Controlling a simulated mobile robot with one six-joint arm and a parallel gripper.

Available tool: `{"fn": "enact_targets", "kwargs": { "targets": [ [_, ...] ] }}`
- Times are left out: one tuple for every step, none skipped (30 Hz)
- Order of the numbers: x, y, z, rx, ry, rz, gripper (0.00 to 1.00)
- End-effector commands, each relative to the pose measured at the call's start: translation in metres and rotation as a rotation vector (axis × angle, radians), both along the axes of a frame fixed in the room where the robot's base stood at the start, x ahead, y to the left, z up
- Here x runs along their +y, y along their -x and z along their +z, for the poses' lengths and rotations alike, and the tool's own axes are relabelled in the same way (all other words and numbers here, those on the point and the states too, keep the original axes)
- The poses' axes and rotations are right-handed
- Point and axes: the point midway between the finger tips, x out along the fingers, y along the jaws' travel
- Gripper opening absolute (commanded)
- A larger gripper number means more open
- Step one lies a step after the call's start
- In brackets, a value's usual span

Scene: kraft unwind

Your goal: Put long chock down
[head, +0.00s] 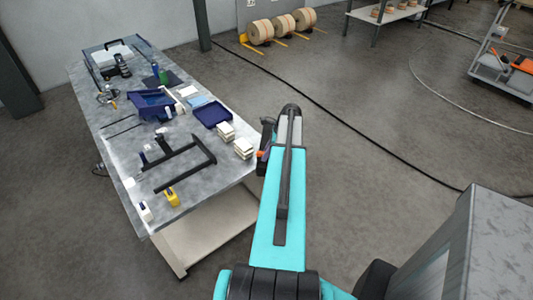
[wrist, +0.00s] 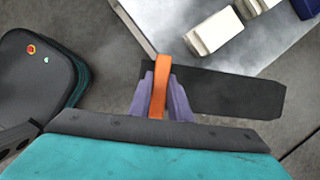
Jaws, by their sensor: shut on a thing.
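My gripper (wrist: 161,84) shows in the wrist view as two purple-grey fingers shut on an upright orange strip (wrist: 159,88). The strip stands against a long, dark, flat-sided piece, which I take to be the long chock (wrist: 228,93). The chock reaches to the right from the fingers, and in this view it overlaps the table's edge. I cannot tell its height above the floor or table. In the head view the gripper end is mostly hidden by my arm, with a bit of orange (head: 261,155) beside the table's right edge.
The grey table (head: 222,180) is at the left. A grey cabinet (head: 490,245) stands at the right. A black cable (head: 345,120) crosses otherwise open floor.

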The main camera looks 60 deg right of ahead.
Motion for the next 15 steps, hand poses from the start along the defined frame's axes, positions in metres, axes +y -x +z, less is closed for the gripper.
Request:
{"fn": "enact_targets", "kwargs": {
  "targets": [
    [-0.0003, -0.0004, -0.001, -0.001, 0.0, 0.0, 0.0],
    [-0.0003, -0.0003, -0.002, -0.001, 0.0, 0.0, 0.0],
    [-0.0003, -0.0004, -0.0028, -0.002, 0.002, 0.0, 0.0],
    [-0.0005, 0.0001, -0.0032, -0.002, 0.001, -0.001, 0.0],
    [-0.0006, 0.0003, -0.0034, -0.002, 0.002, -0.001, 0.0],
    [-0.0007, 0.0003, -0.0035, -0.002, 0.002, -0.001, 0.0],
    [-0.0007, 0.0004, -0.0034, -0.002, 0.002, -0.001, 0.0],
    [-0.0007, 0.0004, -0.0034, -0.002, 0.002, -0.001, 0.0],
    [-0.0007, 0.0004, -0.0034, -0.002, 0.002, -0.002, 0.0],
    [-0.0006, 0.0003, -0.0033, -0.002, 0.002, -0.002, 0.0],
    [-0.0006, 0.0003, -0.0033, -0.002, 0.002, -0.002, 0.0],
    [-0.0007, 0.0003, -0.0035, -0.002, 0.002, -0.002, 0.0],
    [-0.0007, 0.0004, -0.0039, -0.002, 0.002, -0.002, 0.0],
    [-0.0007, 0.0004, -0.0045, -0.002, 0.002, -0.002, 0.0],
    [-0.0007, 0.0003, -0.0053, -0.002, 0.002, -0.002, 0.0]
  ]
}}
